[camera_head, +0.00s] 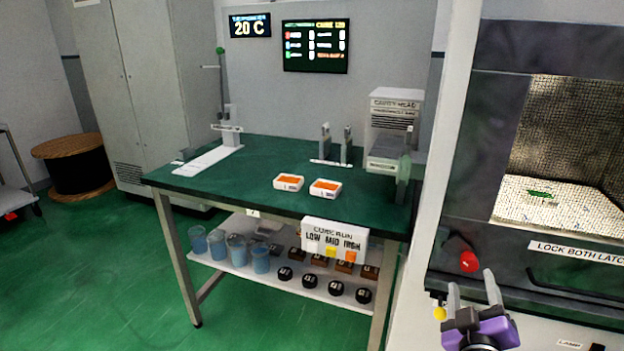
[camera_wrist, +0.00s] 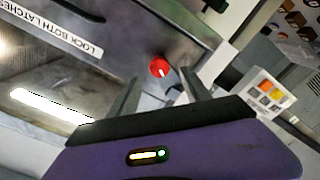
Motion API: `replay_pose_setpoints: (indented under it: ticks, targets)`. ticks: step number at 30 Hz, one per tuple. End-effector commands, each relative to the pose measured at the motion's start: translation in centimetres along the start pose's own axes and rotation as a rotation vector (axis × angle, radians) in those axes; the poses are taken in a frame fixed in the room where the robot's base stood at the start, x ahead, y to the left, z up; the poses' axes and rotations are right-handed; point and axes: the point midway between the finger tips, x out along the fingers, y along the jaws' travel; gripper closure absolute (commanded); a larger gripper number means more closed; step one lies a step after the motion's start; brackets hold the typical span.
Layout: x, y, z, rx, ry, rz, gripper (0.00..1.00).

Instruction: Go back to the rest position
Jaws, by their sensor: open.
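My gripper (camera_head: 474,291) is purple with grey fingers, at the lower right of the head view. Its fingers stand apart with nothing between them, and it is in front of the microwave cabinet's (camera_head: 449,229) lower left edge. In the wrist view the open fingers (camera_wrist: 160,92) point toward a red knob (camera_wrist: 159,67) on the cabinet face. The same red knob shows in the head view (camera_head: 468,261), just above the fingertips. I cannot tell how far the fingers are from it. The cabinet's window shows a pale, speckled floor with a small green mark inside.
A green-topped table (camera_head: 262,158) stands to the left, with two white trays (camera_head: 288,183) of orange pieces. Its lower shelf (camera_head: 300,284) holds blue cups and black round pieces. A cable spool (camera_head: 72,150) is at far left.

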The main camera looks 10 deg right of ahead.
Motion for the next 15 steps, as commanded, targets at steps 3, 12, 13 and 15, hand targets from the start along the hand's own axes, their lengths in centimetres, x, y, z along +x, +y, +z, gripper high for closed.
replay_pose_setpoints:
  ticks: [3, 12, 13, 15]
  targets:
    - [0.0, 0.0, -0.9, 0.023, 0.037, -0.002, 0.44]
    - [-6.3, -1.4, -5.0, 0.233, 0.248, -0.127, 0.44]
    - [-7.3, -1.7, -5.0, 0.253, 0.258, -0.146, 0.44]
    - [-9.7, -2.1, -5.1, 0.299, 0.279, -0.189, 0.44]
